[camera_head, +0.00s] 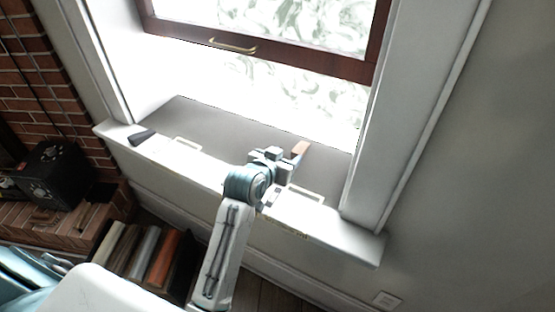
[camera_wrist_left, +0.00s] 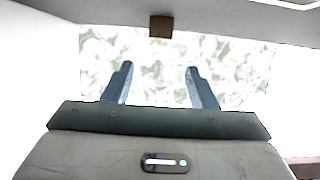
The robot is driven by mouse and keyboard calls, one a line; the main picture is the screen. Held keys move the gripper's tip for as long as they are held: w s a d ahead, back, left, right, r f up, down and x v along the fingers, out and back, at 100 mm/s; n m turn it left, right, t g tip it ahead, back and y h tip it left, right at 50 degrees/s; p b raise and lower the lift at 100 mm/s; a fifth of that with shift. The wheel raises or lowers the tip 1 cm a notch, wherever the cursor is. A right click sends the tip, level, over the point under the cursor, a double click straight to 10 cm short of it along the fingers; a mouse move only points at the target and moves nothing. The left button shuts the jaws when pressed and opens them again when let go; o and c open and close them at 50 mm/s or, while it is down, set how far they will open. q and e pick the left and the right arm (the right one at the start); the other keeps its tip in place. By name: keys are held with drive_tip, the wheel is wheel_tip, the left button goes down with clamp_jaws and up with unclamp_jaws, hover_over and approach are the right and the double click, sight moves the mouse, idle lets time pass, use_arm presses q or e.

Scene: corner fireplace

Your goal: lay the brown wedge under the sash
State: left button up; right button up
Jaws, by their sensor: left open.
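My right gripper is not in view.
A dark wedge-like piece (camera_head: 141,137) lies at the sill's left end. Pale rectangular outlines (camera_head: 187,144) mark the sill's front. Window jambs stand at both ends. Below left are a row of books (camera_head: 145,252), a black box (camera_head: 55,177) and brickwork. The sill's middle is clear.

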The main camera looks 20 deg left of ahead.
use_arm(q)
drive_tip(key=shift+v, duration=2.3)
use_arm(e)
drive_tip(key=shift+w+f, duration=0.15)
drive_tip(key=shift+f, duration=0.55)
